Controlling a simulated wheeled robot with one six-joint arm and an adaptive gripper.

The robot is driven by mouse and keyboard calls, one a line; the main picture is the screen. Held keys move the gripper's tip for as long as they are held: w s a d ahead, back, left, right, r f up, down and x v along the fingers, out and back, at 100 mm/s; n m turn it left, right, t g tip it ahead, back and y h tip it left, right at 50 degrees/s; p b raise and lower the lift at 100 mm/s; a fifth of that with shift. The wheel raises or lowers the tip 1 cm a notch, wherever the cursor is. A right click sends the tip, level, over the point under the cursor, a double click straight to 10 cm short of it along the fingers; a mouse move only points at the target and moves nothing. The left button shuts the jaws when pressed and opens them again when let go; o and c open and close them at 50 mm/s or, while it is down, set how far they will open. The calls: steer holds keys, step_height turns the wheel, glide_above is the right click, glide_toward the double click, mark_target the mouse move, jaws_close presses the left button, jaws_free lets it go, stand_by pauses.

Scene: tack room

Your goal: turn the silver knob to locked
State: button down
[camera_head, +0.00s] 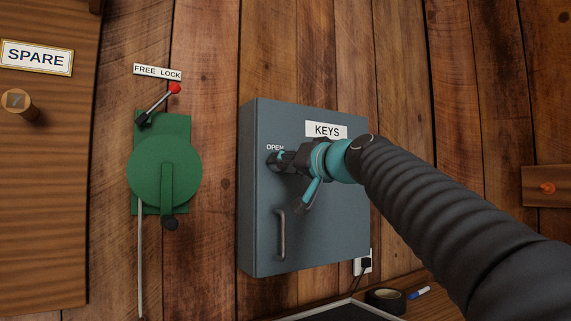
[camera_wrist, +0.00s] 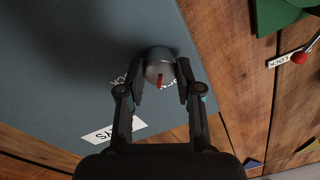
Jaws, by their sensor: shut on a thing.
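The silver knob (camera_wrist: 160,66) sits on the front of the grey key cabinet (camera_head: 330,235). A red mark on the knob points to the bottom of the wrist view, close to partly covered white lettering. More lettering, ending in "CK", shows left of the knob. My gripper (camera_wrist: 162,78) is shut on the knob, one finger on each side. In the head view my gripper (camera_head: 282,160) reaches the cabinet's upper left, just below the word OPEN, and hides the knob there. The KEYS label (camera_head: 326,131) is above and right of it.
A cabinet handle (camera_head: 280,235) sticks out below my gripper. A green lever box (camera_head: 165,170) with a red-tipped lever (camera_head: 174,89) is on the plank wall to the left. Black tape (camera_head: 386,299) and a marker (camera_head: 419,293) lie at the bottom right.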

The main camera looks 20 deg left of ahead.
steer(key=m+t+p, duration=0.1)
steer(key=m+p, duration=0.1)
steer(key=m, duration=0.9)
steer(key=shift+p, duration=0.35)
steer(key=shift+m, duration=0.4)
steer(key=c, duration=0.8)
jaws_free()
steer(key=shift+o, duration=0.2)
steer(key=shift+s, duration=0.1)
steer(key=r+v, duration=0.1)
steer(key=v, duration=1.1)
steer(key=shift+f, duration=0.5)
